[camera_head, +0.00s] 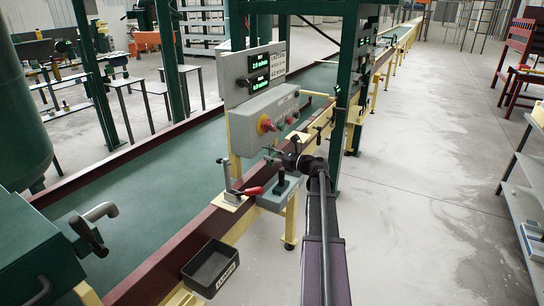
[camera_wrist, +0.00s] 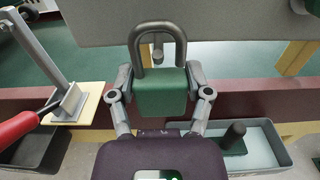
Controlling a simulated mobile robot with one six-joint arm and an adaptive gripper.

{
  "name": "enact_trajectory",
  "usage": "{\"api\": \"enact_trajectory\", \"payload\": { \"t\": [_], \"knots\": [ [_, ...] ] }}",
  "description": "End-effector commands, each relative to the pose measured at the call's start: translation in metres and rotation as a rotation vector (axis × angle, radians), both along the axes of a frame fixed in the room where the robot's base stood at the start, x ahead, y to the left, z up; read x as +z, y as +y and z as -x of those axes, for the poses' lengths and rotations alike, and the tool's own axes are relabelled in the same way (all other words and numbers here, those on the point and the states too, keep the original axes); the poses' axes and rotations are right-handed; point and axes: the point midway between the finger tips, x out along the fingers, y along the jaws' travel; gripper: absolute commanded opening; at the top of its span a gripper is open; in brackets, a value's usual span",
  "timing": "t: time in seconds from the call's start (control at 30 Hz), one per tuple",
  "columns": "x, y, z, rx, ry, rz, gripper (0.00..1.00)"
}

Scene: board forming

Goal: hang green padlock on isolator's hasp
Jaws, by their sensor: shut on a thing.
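The green padlock (camera_wrist: 160,92) is upright between the fingers of my gripper (camera_wrist: 161,82) in the wrist view, its dark shackle (camera_wrist: 135,48) upward. The gripper is shut on its body. The isolator's red knob (camera_head: 267,125) on a yellow plate is on the front of a grey box (camera_head: 240,128) in the head view. My gripper (camera_head: 290,161) is below and in front of that box; the padlock cannot be made out there. In the wrist view a small grey pin (camera_wrist: 158,46) shows within the shackle's outline. I cannot tell if it is the hasp or if they touch.
A toggle clamp with a red handle (camera_head: 250,191) stands left of my gripper. A grey tray (camera_head: 270,205) with a dark upright knob (camera_head: 281,172) is below it. A black bin (camera_head: 192,270) is nearer. A display panel (camera_head: 237,72) rises behind the box. Open floor lies right.

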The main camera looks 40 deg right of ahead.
Motion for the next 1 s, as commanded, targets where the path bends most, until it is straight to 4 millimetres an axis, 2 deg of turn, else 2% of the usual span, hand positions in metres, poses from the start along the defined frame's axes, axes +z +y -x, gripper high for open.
{"api": "enact_trajectory", "payload": {
  "t": [1.0],
  "knots": [
    [-0.0072, 0.0041, -0.0093, 0.000, 0.000, 0.000, 0.12]
  ]
}}
